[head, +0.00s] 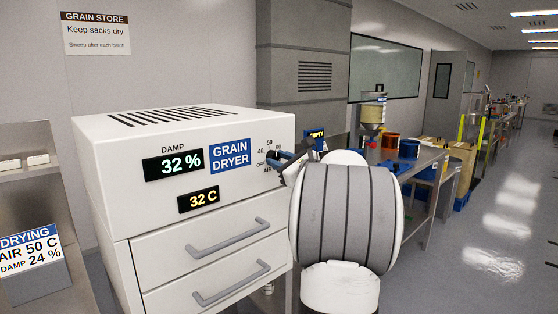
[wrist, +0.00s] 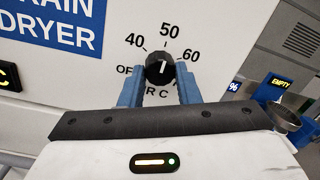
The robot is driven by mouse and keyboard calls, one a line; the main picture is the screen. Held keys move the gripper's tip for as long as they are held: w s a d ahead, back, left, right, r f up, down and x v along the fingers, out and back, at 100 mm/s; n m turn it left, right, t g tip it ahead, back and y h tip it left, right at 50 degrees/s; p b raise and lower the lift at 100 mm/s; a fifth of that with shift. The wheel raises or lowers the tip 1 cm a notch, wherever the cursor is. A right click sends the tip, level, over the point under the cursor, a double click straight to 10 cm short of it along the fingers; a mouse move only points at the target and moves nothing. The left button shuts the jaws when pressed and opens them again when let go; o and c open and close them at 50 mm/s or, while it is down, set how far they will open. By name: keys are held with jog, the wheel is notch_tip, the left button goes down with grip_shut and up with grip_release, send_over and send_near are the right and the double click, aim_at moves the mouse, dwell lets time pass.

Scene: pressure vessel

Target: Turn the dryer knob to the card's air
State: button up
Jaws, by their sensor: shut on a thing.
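The white grain dryer (head: 100,160) stands at the left in the head view. Its black knob (wrist: 160,68) shows in the wrist view, with marks OFF, 40, 50 and 60 around it. The knob's white pointer line points up and slightly right, about at the 50 mark. My gripper (wrist: 158,76) has its blue fingers on either side of the knob and is shut on it. In the head view my gripper (head: 283,160) mostly hides the knob. The card (head: 30,262) at lower left reads DRYING, AIR 50 C, DAMP 24 %.
The dryer's displays read 32 % damp (head: 172,165) and 32 C (head: 198,200). Two drawers with grey handles (head: 228,238) lie below. A bench (head: 425,165) with blue and orange containers stands to the right. The floor (head: 490,240) at far right is clear.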

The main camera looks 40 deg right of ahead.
jog(key=shift+f, duration=0.1)
jog(key=o, duration=1)
jog(key=shift+c, duration=0.2)
jog(key=s, duration=0.7)
jog(key=shift+s+d+b, duration=0.2)
jog(key=shift+s+b, duration=0.15)
jog(key=shift+s, duration=0.05)
jog(key=shift+f, duration=0.1)
